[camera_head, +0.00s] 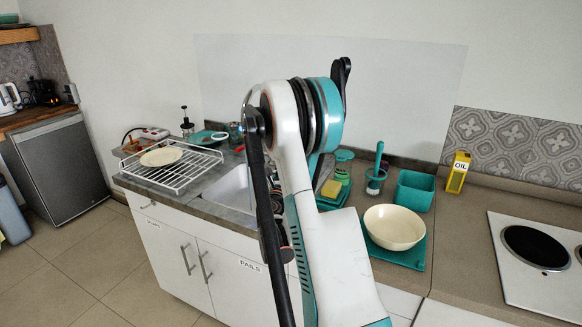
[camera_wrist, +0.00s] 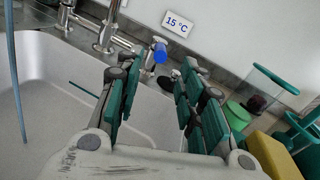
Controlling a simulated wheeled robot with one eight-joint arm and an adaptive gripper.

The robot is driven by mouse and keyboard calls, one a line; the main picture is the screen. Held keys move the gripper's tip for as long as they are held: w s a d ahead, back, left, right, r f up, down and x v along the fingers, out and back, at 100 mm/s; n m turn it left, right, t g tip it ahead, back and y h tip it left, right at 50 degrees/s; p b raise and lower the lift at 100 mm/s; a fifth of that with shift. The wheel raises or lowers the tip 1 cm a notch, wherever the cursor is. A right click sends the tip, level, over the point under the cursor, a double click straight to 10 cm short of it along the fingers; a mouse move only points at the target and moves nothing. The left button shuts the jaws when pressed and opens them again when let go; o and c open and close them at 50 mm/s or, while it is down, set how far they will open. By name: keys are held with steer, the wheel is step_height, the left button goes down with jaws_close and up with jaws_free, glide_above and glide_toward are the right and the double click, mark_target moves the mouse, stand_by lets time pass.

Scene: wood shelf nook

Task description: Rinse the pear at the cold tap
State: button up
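My gripper (camera_wrist: 160,78) is open in the wrist view, with teal-padded fingers spread apart and nothing seen between them. A tap valve with a blue handle (camera_wrist: 159,50) shows beyond and between the fingertips; whether they touch it is unclear. A sign reading 15 °C (camera_wrist: 179,24) is on the wall above it. A chrome tap fitting (camera_wrist: 106,35) stands to the left at the basin's back edge. The pale sink (camera_wrist: 55,90) lies below, and shows partly behind my arm in the head view (camera_head: 232,190). I see no pear in either view; my gripper is hidden in the head view.
A white wire rack (camera_head: 172,176) with a plate stands left of the sink. Right of it are a yellow sponge (camera_head: 331,188), a brush (camera_head: 376,180), a teal bin (camera_head: 414,190), a cream bowl (camera_head: 394,227), an oil box (camera_head: 458,172) and a hob (camera_head: 535,262).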

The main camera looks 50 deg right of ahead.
steer(key=shift+v, duration=1.6)
